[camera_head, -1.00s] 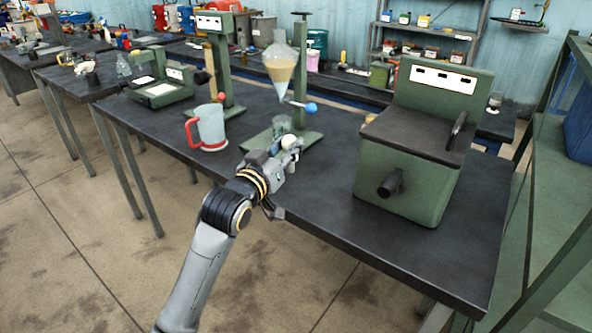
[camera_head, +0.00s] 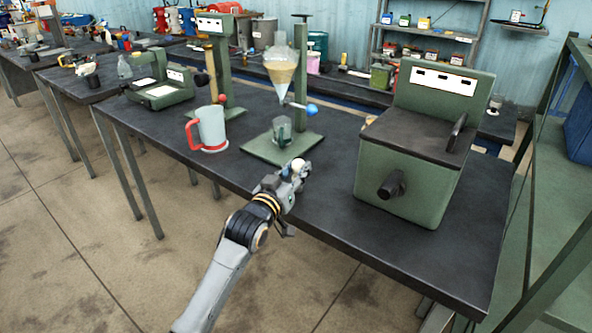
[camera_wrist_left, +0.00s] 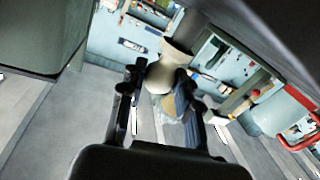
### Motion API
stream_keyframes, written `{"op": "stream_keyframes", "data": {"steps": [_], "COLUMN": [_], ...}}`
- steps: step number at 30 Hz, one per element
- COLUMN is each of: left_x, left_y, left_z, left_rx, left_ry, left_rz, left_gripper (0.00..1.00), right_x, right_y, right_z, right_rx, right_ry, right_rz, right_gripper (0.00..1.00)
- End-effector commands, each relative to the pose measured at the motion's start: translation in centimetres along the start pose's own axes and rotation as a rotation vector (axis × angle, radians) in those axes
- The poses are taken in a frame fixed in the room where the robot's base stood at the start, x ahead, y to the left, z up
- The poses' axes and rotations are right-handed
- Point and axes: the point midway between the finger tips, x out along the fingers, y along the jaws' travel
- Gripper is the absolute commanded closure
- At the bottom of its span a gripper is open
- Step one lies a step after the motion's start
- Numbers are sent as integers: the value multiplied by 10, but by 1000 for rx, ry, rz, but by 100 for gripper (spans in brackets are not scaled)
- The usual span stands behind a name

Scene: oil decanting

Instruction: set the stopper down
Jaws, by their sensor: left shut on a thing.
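My left gripper (camera_head: 297,174) is shut on the stopper (camera_head: 299,164), a small cream-white piece, and holds it near the front edge of the bench, just in front of the green stand base. In the left wrist view the cream stopper (camera_wrist_left: 160,76) sits between the two dark fingers of the left gripper (camera_wrist_left: 158,82). I cannot tell whether the stopper touches the bench. The clear funnel (camera_head: 281,72) with cloudy tan liquid hangs on its green stand, above a small glass beaker (camera_head: 282,131). My right gripper is not in view.
A large green machine (camera_head: 412,185) with a protruding dark spout stands to the right of the gripper. A jug with a red handle (camera_head: 211,128) stands to the left. The dark bench top (camera_head: 318,207) is bare between the stand and the machine.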

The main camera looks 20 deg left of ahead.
Motion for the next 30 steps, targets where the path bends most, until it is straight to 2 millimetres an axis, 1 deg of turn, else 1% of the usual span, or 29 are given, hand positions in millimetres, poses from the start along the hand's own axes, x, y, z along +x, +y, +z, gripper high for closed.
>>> {"op": "stream_keyframes", "data": {"steps": [1, 2, 3, 5, 13, 16, 17, 20, 30], "left_x": [0, 0, 0, 0, 0, 0, -4, -17, -89], "left_y": [-1, -1, 0, 0, 0, 1, 0, 0, 0], "left_z": [3, 3, 2, 2, 2, -3, -1, 1, 1], "left_rx": [0, 0, 0, 0, 0, 0, 0, 0, 0], "left_ry": [-1, -2, -2, -2, -1, 0, -1, -3, -4], "left_rz": [0, -1, -1, -1, 0, 0, 0, 0, -1], "left_gripper": [100, 64, 56, 45, 45, 45, 45, 45, 45], "right_x": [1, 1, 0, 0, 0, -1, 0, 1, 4], "right_y": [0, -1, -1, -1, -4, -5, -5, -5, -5], "right_z": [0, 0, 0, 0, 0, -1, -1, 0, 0], "right_rx": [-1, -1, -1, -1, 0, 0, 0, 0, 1], "right_ry": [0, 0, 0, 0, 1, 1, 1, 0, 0], "right_rz": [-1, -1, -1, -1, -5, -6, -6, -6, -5], "right_gripper": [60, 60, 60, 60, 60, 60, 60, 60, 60]}}
